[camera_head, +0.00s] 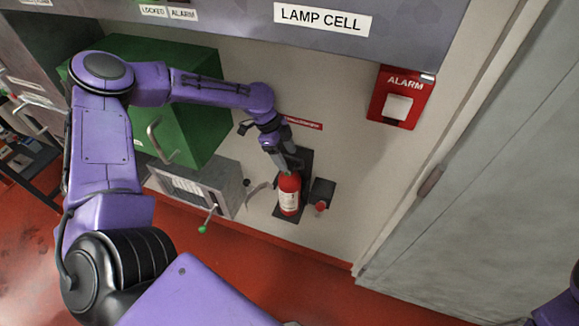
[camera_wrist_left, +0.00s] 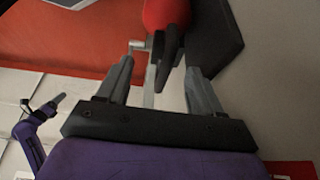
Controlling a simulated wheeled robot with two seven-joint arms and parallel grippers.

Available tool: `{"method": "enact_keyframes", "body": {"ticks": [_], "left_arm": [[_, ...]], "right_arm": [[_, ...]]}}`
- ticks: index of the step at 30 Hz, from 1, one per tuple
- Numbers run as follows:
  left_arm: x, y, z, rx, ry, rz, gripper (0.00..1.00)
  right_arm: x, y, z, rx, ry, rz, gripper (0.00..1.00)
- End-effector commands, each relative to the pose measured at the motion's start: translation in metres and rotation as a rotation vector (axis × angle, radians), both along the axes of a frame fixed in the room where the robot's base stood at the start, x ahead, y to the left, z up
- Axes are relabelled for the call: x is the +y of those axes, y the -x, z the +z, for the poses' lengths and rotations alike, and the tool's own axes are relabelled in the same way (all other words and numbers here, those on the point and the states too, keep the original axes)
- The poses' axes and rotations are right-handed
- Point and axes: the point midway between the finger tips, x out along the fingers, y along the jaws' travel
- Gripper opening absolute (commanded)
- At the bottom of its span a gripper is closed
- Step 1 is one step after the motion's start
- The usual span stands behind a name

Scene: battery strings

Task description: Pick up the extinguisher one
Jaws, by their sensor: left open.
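The red fire extinguisher (camera_head: 289,196) stands upright against a black backing plate (camera_head: 283,214) on the wall, with a white label on its front. My left gripper (camera_head: 288,164) is at the top of the extinguisher, pointing down at it. In the left wrist view the two fingers (camera_wrist_left: 160,66) are apart. The extinguisher's red body (camera_wrist_left: 166,12) and its dark and grey top fitting lie between and beyond the fingertips. I cannot tell whether a finger touches the fitting. My right gripper is out of view.
A black box (camera_head: 321,189) with a small red part is right of the extinguisher. A grey metal box (camera_head: 195,184) with a green-tipped lever and a green cabinet (camera_head: 188,125) are left. A red alarm box (camera_head: 398,97) hangs on the wall. The red floor (camera_head: 300,262) in front is clear.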

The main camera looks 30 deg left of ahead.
Motion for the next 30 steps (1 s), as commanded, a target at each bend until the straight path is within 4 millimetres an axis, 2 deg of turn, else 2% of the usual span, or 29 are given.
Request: {"method": "enact_keyframes", "body": {"ticks": [1, 6, 14, 15, 17, 18, 21, 30], "left_arm": [[-0.005, -0.001, -0.005, 0.007, -0.001, -0.004, 0.66], [-0.016, -0.005, -0.028, 0.003, -0.001, -0.003, 0.66], [-0.018, -0.006, -0.034, 0.001, -0.001, -0.004, 0.66], [-0.018, -0.006, -0.034, 0.001, -0.001, -0.004, 0.59], [-0.018, -0.006, -0.034, 0.001, -0.001, -0.004, 0.4], [-0.018, -0.006, -0.034, 0.001, -0.001, -0.004, 0.27], [-0.018, -0.006, -0.034, 0.001, -0.001, -0.004, 0.0], [-0.018, -0.006, -0.033, 0.001, -0.001, -0.004, 0.0]], "right_arm": [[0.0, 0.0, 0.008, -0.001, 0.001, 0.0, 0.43], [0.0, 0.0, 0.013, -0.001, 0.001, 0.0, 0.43], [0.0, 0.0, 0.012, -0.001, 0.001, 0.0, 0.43], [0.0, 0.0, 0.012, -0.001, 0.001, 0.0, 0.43], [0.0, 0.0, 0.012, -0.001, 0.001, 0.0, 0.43], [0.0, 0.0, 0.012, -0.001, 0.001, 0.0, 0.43], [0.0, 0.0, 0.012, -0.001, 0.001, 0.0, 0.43], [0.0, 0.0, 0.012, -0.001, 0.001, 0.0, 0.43]]}}
